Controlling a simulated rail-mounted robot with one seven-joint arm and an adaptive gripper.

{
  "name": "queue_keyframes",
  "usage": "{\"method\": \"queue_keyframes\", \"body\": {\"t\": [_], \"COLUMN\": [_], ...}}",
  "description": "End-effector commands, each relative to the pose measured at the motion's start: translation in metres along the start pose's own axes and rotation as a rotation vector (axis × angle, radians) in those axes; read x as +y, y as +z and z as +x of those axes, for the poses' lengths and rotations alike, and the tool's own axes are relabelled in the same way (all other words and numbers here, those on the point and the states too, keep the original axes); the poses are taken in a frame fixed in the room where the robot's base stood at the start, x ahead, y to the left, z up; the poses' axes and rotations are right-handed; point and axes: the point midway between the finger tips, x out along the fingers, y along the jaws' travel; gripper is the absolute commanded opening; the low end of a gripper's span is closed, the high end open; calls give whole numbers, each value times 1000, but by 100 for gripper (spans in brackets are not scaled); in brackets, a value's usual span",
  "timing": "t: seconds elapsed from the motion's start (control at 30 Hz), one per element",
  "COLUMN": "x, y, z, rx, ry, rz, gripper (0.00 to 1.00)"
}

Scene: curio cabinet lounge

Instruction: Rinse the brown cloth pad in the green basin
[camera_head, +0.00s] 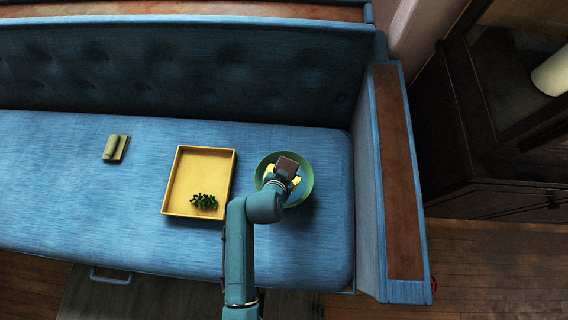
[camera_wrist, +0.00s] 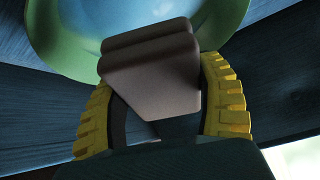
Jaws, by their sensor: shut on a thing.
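The brown cloth pad (camera_head: 288,165) is held in my gripper (camera_head: 284,177) over the green basin (camera_head: 307,187) in the head view. The basin is round and sits on the blue seat near its right end. In the wrist view the pad (camera_wrist: 152,72) is a thick brown block between the yellow ribbed fingers of my gripper (camera_wrist: 160,92), which is shut on it. The basin (camera_wrist: 60,40) curves behind the pad there, with a pale blue inside. I cannot tell whether the pad touches the inside of the basin. My arm hides the basin's lower left part.
A yellow tray (camera_head: 178,190) lies left of the basin, with a dark green leafy bunch (camera_head: 204,201) in it. A small olive object (camera_head: 115,148) lies farther left on the blue seat (camera_head: 60,190). The sofa's wood-topped armrest (camera_head: 397,170) rises right of the basin.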

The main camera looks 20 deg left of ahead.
Motion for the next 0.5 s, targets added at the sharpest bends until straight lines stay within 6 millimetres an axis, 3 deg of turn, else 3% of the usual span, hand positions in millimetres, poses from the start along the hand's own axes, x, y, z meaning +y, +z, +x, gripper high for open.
{"method": "queue_keyframes", "body": {"t": [0.5], "x": [1], "y": [10], "z": [13], "rx": [2], "ry": [-1], "rz": [0], "gripper": [31]}}
